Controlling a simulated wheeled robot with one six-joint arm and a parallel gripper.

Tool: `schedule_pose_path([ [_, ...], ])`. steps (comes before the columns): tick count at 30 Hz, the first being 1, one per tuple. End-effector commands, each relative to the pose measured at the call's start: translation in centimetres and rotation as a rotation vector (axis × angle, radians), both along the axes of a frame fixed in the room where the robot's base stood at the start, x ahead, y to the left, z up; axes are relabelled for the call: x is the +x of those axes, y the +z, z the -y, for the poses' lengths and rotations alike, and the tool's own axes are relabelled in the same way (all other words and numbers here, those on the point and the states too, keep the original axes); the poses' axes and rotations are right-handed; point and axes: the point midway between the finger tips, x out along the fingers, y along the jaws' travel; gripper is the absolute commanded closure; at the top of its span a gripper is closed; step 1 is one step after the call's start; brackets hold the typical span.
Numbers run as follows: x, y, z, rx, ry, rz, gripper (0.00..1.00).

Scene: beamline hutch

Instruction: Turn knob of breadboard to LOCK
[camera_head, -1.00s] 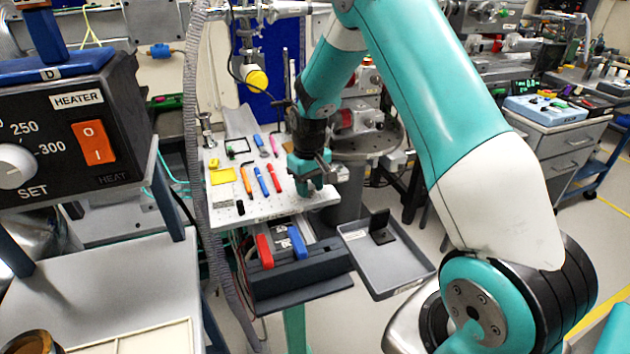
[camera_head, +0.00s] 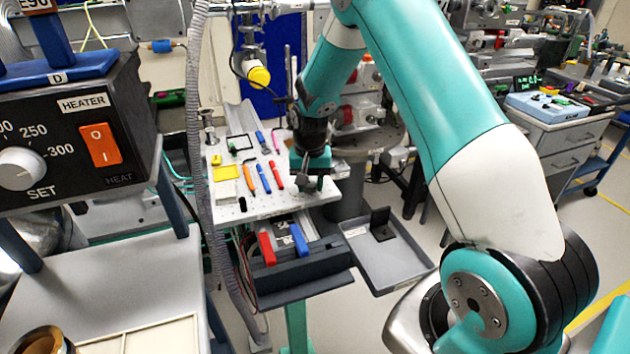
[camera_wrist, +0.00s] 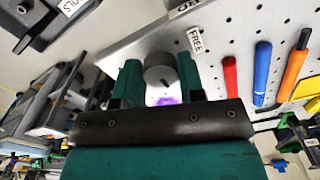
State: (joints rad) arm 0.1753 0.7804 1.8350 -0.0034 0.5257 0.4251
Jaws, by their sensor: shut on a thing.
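The breadboard (camera_head: 285,203) is a pale perforated plate in the middle of the head view. In the wrist view, the breadboard (camera_wrist: 240,22) fills the upper part. A grey round knob (camera_wrist: 158,66) stands at its edge, between the two teal fingers of my gripper (camera_wrist: 158,82). My gripper is shut on the knob. A FREE label (camera_wrist: 195,40) lies just right of the knob, and a second label (camera_wrist: 184,8) is cut off above. In the head view, my gripper (camera_head: 308,185) is at the board's right end and hides the knob. I cannot read the knob's pointer.
Red, blue and orange tools (camera_head: 263,176) lie on the board left of my gripper. A dark holder (camera_head: 300,270) with red and blue handles and a grey tray (camera_head: 385,260) sit below in front. A heater box (camera_head: 80,140) stands at the left.

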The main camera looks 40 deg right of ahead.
Motion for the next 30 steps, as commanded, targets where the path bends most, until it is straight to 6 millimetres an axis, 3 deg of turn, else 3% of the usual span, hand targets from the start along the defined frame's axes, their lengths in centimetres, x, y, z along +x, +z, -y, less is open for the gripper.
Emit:
schedule_pose_path([
  [13, 0.0, 0.1, 0.4, -0.008, -0.019, 0.002, 0.87],
  [14, 0.0, 0.1, 0.4, -0.008, -0.019, 0.002, 0.59],
  [17, 0.0, 0.1, 0.3, -0.007, -0.017, 0.001, 0.38],
  [26, 0.0, 0.2, 0.1, -0.004, -0.011, 0.001, 0.38],
  [30, 0.1, 1.5, 0.1, -0.004, -0.010, 0.002, 0.38],
])
